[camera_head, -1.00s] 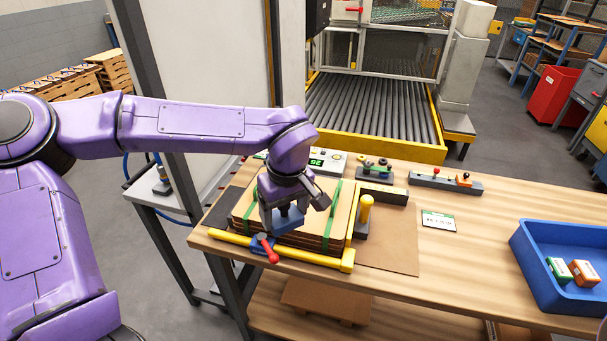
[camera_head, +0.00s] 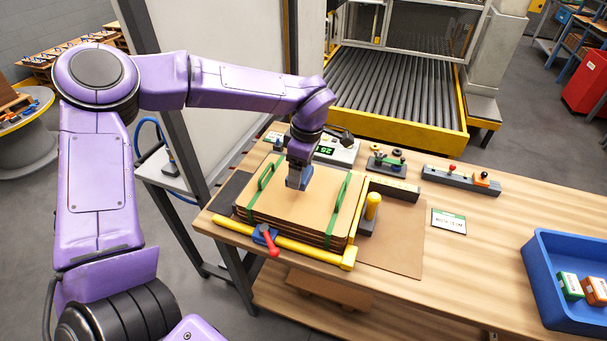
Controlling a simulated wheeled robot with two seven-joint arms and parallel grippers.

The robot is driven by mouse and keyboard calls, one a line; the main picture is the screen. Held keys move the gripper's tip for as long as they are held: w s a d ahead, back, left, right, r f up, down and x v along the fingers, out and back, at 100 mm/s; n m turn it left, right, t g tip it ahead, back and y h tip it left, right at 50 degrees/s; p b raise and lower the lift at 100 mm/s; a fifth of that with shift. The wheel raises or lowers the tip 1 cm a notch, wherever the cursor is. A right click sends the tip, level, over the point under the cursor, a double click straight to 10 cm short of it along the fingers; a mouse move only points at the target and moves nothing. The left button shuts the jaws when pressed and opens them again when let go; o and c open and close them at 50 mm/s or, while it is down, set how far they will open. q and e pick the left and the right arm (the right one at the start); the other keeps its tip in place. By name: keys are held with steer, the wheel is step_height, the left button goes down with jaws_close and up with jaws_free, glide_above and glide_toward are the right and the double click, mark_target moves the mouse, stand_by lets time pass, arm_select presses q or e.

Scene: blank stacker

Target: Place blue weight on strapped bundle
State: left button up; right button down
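The strapped bundle (camera_head: 306,212) is a stack of flat brown cardboard sheets with two green straps, lying on the wooden table. My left gripper (camera_head: 304,160) points down over the back part of the bundle, between the straps. It is shut on the blue weight (camera_head: 297,180), a small blue block just below it. The weight is at or just above the top sheet; I cannot tell whether it touches. The gripper's fingers are largely hidden. My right gripper is not in view.
A yellow frame (camera_head: 292,246) with a red-handled clamp (camera_head: 267,238) edges the bundle. A yellow-knobbed post (camera_head: 372,207) stands at its right. Behind is a scale with a green display (camera_head: 334,150). A blue bin (camera_head: 540,290) holds small boxes at right. The table between is mostly clear.

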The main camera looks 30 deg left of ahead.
mark_target(303, 178)
arm_select(q)
steer(key=shift+w+a+f, duration=0.15)
steer(key=shift+w+f, duration=0.45)
steer(key=f, duration=0.3)
steer(key=shift+w+f, duration=0.2)
steer(key=shift+f, duration=0.1)
steer(key=shift+s, duration=0.1)
steer(key=o, duration=1.7)
steer(key=shift+f, duration=0.1)
steer(key=shift+o, duration=0.2)
steer(key=r, duration=0.4)
steer(key=d+r, duration=0.1)
steer(key=r, duration=0.7)
steer(key=shift+d+r, duration=0.15)
steer(key=shift+d, duration=0.05)
